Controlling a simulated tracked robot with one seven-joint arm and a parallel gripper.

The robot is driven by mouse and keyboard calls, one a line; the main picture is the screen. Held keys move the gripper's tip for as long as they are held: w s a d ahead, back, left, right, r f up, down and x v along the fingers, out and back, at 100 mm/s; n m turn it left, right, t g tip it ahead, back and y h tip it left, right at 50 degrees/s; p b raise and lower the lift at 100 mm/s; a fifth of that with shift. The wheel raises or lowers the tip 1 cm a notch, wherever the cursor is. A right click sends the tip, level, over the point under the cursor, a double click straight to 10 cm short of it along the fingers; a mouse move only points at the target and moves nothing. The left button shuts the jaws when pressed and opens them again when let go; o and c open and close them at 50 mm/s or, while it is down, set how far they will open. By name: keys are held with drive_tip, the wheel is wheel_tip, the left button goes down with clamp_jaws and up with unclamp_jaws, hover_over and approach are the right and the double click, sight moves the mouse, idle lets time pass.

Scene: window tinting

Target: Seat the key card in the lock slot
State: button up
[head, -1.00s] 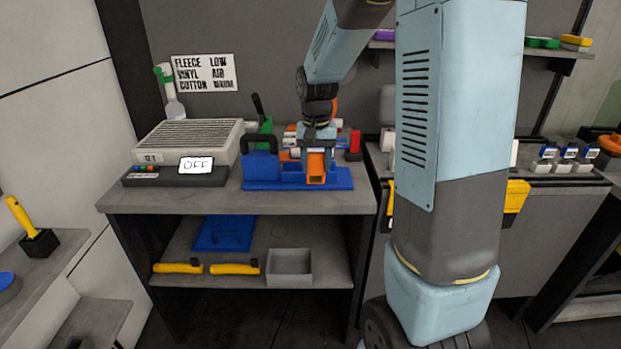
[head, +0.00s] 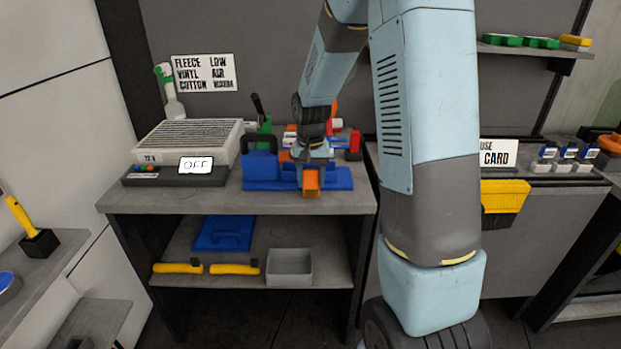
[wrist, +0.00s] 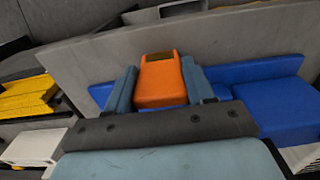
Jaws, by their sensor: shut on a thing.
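My gripper (head: 311,172) is shut on an orange block-like piece (head: 311,184), held above the front of a blue base (head: 265,185) on the bench. In the wrist view the orange piece (wrist: 160,82) sits between the two blue-grey fingers (wrist: 161,90) and has a dark recess at its far end. I cannot tell whether it carries the key card; no card is clearly visible. A blue block with a dark arched handle (head: 260,164) stands on the base, left of my gripper. No lock slot can be made out; my gripper and arm hide part of the base.
A grey filter unit (head: 190,140) and a display reading OFF (head: 196,164) stand left on the bench. Red and green items crowd behind my gripper. A sign with "CARD" (head: 497,153) and a yellow bin (head: 504,195) are at right. A grey bin (head: 290,266) stands on the lower shelf.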

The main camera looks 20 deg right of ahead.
drive_tip(key=shift+f, duration=0.1)
drive_tip(key=o, duration=1)
drive_tip(key=shift+o, duration=0.2)
